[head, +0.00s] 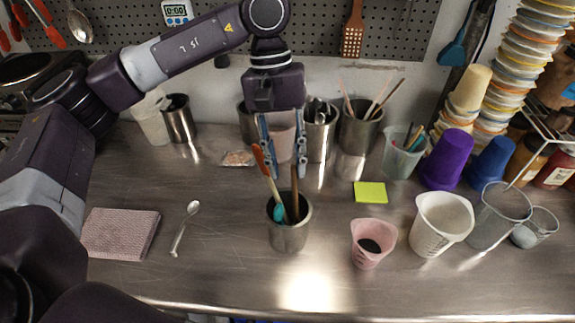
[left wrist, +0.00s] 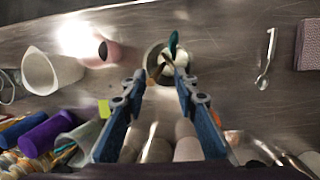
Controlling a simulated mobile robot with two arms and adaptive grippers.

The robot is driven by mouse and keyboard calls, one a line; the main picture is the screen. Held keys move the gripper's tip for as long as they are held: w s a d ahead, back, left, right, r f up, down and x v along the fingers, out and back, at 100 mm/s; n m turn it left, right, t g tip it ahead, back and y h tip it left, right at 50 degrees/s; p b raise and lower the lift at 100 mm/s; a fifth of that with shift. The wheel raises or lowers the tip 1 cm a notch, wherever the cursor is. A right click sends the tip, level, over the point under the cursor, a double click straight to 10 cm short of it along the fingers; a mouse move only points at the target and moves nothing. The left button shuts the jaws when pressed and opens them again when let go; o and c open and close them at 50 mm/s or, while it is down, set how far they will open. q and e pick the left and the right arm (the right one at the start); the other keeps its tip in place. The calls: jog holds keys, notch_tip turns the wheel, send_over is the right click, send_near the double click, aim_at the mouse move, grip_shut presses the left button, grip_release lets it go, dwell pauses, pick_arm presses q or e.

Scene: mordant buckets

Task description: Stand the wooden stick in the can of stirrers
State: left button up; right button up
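A steel can (head: 290,236) stands upright on the metal counter, below my left gripper (head: 286,166). A brown wooden stick (head: 295,190) stands in it, leaning on the rim, beside an orange-handled stirrer (head: 264,164) and a teal piece (head: 279,212). My left gripper points down with its fingers spread, above the can; the stick's top is near the fingertips, with no visible grip. In the left wrist view, the can (left wrist: 152,60) shows beyond the open fingers (left wrist: 160,76). The stick's lower end is hidden inside the can. My right gripper is not in view.
Another steel can (head: 360,130) with several thin sticks stands at the back. A pink cup (head: 372,245), a white beaker (head: 440,225) and a yellow note (head: 370,192) are to the right. A spoon (head: 184,228) and a folded cloth (head: 120,234) lie left. The front counter is clear.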

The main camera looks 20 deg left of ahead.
pick_arm(q)
jog(key=v, duration=1)
jog(key=shift+r, duration=0.4)
jog(key=shift+w, duration=0.1)
